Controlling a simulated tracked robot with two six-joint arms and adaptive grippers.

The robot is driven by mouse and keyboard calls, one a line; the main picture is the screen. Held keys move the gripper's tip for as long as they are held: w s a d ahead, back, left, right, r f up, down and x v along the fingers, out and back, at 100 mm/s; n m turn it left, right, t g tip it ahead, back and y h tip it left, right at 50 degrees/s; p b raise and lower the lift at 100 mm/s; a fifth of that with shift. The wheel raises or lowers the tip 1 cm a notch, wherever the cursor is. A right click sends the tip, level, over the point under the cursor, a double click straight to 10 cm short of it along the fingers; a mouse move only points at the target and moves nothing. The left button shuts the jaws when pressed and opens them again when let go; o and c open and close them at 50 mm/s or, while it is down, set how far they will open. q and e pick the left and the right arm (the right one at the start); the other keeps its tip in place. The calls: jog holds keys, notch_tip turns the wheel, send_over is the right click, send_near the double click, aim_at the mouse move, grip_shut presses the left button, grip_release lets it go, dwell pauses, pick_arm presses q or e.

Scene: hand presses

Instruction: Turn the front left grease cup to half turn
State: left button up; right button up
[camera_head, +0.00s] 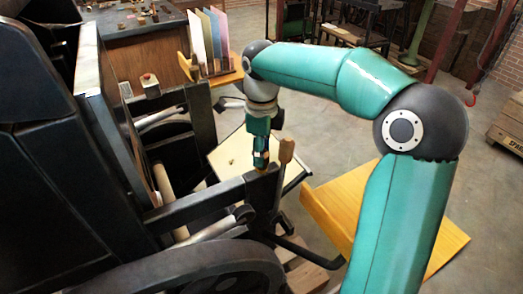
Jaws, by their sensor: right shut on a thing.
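My right gripper (261,163) points straight down at the top of the black press frame rail (215,200), near the rail's right end. It is shut on a small brass-coloured grease cup, which the fingers mostly hide. The cup's turn angle cannot be made out. My teal right arm comes in from the right and reaches over to it. My left gripper is not in view.
A wooden-handled lever (286,152) stands close to the right of my right gripper. A pale tilted board (228,152) lies behind, and a yellow wooden board (345,200) is below my arm. A large black wheel (190,275) fills the front. Open floor lies beyond.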

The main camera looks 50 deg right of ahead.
jog(key=shift+r, duration=0.1)
dwell(0.4)
jog(key=o, duration=1.1)
jog(key=shift+o, duration=0.2)
notch_tip(320, 180, up, 12)
